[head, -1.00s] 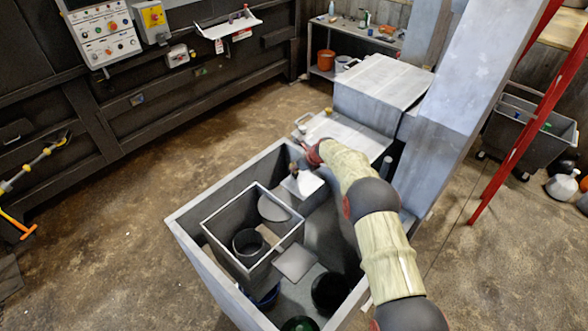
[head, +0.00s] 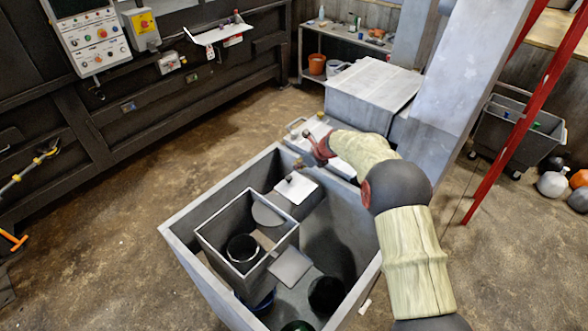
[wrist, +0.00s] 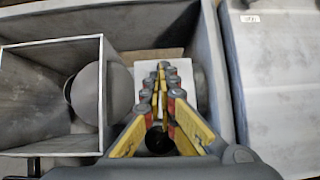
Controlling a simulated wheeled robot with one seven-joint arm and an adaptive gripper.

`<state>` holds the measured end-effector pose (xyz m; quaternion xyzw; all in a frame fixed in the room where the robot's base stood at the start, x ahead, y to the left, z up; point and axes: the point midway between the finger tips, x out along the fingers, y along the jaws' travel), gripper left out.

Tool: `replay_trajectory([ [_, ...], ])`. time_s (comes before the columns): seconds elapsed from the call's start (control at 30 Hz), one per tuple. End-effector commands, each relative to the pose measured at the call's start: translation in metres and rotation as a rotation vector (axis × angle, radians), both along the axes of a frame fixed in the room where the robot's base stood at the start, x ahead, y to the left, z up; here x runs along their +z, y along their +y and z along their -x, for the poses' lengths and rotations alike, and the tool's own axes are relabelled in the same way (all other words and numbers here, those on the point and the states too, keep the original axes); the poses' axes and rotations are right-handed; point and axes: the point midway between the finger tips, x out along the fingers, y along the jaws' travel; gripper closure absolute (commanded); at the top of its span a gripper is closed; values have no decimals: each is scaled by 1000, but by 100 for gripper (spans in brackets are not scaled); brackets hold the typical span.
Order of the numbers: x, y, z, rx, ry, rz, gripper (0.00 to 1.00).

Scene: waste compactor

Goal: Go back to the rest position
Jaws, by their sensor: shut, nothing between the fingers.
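My gripper (head: 299,163) is at the end of my arm, above the far right part of the large grey bin (head: 183,239). In the wrist view the gripper (wrist: 161,68) shows its yellow and red fingers closed together, with nothing between them.
Inside the bin stand an open-topped grey box (head: 223,248) with a black bucket (head: 243,250), and dark round containers (head: 326,294). A grey machine housing (head: 372,92) and a red post (head: 520,115) stand beyond.

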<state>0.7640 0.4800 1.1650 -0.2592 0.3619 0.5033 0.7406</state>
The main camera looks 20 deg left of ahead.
Motion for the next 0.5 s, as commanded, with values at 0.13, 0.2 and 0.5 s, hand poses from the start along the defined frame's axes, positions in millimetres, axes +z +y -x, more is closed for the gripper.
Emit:
replay_trajectory([
  [0.13,7,-5,3,1,1,1,100],
  [0.2,8,-6,3,1,1,1,100],
  [0.5,8,-6,6,126,-75,36,100],
])
